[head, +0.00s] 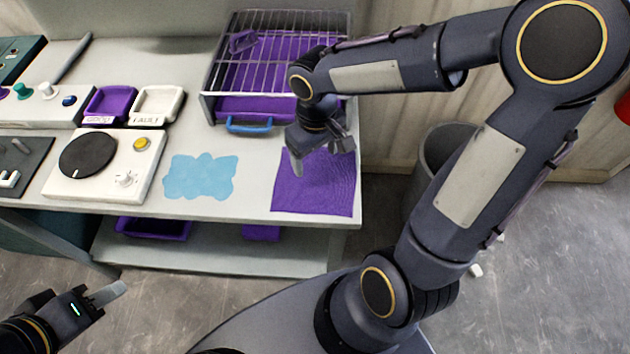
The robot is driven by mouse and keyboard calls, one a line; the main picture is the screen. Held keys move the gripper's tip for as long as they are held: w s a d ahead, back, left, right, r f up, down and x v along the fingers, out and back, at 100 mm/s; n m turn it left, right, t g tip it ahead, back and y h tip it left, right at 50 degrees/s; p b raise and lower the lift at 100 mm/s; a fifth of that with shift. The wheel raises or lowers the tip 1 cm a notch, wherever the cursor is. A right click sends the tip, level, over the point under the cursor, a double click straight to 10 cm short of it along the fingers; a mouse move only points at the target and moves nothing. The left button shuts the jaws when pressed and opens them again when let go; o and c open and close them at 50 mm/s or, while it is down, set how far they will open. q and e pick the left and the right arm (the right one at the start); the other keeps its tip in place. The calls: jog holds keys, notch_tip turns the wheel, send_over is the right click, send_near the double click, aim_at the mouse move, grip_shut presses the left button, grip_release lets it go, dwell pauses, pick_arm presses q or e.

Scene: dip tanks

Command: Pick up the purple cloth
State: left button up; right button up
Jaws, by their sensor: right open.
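The purple cloth (316,190) lies flat on the worktop at its right front corner. Its front edge is close to the counter's edge. My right gripper (322,165) is over the upper part of the cloth, fingers apart and pointing down, and hides some of it. I cannot tell whether the fingertips touch the cloth. My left gripper (112,293) is low at the bottom left, away from the worktop, and its opening is not clear.
A blue puddle-like patch (199,177) lies left of the cloth. A wire rack over a purple tray with a blue handle (249,126) stands behind. A device with a black disc (103,187) and two small trays (157,104) are left. A grey bin (436,150) stands right of the counter.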

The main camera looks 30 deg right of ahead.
aim_at(316, 178)
jog(key=shift+f+b, duration=1.95)
jog(key=shift+f, duration=0.85)
jog(key=shift+f, duration=0.1)
grip_shut()
notch_tip(316, 178, up, 12)
jog(key=p, duration=0.9)
jog(key=shift+p, duration=0.4)
